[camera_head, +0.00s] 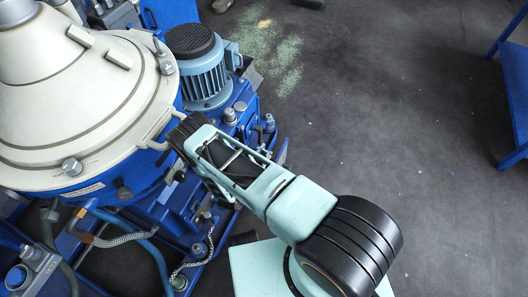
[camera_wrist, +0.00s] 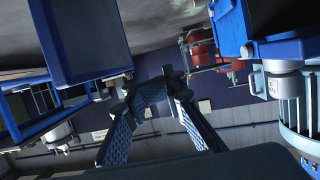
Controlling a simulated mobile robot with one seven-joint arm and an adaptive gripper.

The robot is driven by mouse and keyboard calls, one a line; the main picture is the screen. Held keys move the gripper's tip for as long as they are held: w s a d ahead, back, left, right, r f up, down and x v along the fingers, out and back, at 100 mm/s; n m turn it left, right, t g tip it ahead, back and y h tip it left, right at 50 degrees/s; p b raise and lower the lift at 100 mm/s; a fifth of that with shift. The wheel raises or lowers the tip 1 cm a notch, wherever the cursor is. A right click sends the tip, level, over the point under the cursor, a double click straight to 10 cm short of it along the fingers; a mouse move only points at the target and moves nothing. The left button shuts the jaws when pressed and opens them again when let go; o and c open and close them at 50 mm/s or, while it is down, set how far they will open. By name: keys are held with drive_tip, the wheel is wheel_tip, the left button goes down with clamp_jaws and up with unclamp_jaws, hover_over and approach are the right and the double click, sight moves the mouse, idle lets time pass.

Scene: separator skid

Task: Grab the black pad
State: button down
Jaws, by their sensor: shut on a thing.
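My gripper (camera_head: 185,135) reaches up and left from the lower middle of the head view, its end beside the light handle at the edge of the cream separator bowl. A dark, ribbed piece, seemingly the black pad (camera_head: 190,124), shows at its fingertips. In the wrist view, my gripper (camera_wrist: 155,90) has its two textured fingers drawn in toward each other. The small dark pad (camera_wrist: 150,93) appears between the tips. Its full outline is hard to make out against the fingers.
The cream separator cover (camera_head: 85,110) fills the left, with a blue motor (camera_head: 203,75) behind my gripper. Blue skid parts, valves and hoses (camera_head: 150,245) lie below. Open dark floor (camera_head: 400,130) spreads to the right, with a blue frame (camera_head: 510,90) at the far right.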

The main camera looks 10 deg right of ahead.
drive_tip(key=shift+r+p, duration=0.5)
drive_tip(key=shift+r, duration=0.6)
drive_tip(key=c, duration=0.6)
unclamp_jaws()
drive_tip(key=shift+o, duration=0.2)
